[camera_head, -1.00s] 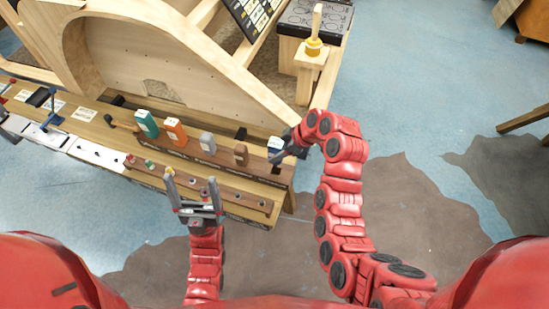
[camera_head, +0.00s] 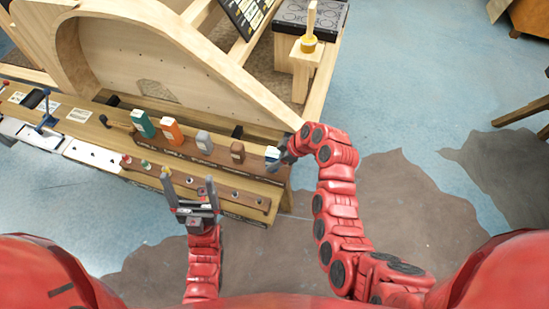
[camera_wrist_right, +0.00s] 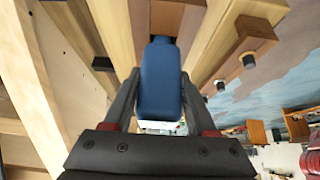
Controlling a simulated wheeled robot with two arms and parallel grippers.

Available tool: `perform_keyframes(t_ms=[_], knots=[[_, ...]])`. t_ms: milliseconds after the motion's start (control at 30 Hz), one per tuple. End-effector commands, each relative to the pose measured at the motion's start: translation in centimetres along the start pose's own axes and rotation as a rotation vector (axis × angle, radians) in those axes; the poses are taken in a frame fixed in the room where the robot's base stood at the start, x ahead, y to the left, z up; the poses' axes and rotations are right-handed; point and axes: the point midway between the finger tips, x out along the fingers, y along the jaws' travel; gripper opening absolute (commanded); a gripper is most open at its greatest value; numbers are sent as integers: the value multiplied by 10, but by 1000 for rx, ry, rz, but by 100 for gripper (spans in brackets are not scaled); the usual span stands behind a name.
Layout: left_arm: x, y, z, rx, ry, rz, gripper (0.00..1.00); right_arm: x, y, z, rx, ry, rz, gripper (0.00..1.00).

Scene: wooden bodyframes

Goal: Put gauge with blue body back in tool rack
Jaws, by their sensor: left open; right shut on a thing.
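My right gripper (camera_head: 283,158) is shut on the gauge with the blue body (camera_head: 271,153), at the right end of the tool rack. In the right wrist view the blue body (camera_wrist_right: 159,80) is upright between the two fingers, and its far end points at a brown wooden strip. I cannot tell whether it is seated in a slot. The tool rack (camera_head: 222,158) is a brown wooden strip holding green, orange, grey and brown bodied tools in a row. My left gripper (camera_head: 190,188) is open and empty in front of the bench's lower strip.
The lower strip (camera_head: 225,190) holds small coloured pegs along the bench front. A large curved wooden frame (camera_head: 170,60) stands behind the rack. A yellow-based wooden peg (camera_head: 308,43) stands on a post at the back. Floor to the right of the bench is clear.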

Motion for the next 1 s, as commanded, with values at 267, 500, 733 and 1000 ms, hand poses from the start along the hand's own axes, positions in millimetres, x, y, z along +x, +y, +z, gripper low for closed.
perform_keyframes(t_ms=[267,500,733,1000], knots=[[-4,0,1,0,0,0,87,3,0,2,0,1,0,0],[-9,0,2,0,0,0,87,7,0,4,0,1,0,0],[-12,1,2,0,0,0,87,9,0,5,0,1,0,64],[-12,0,2,0,0,0,87,9,0,6,0,0,0,92]])
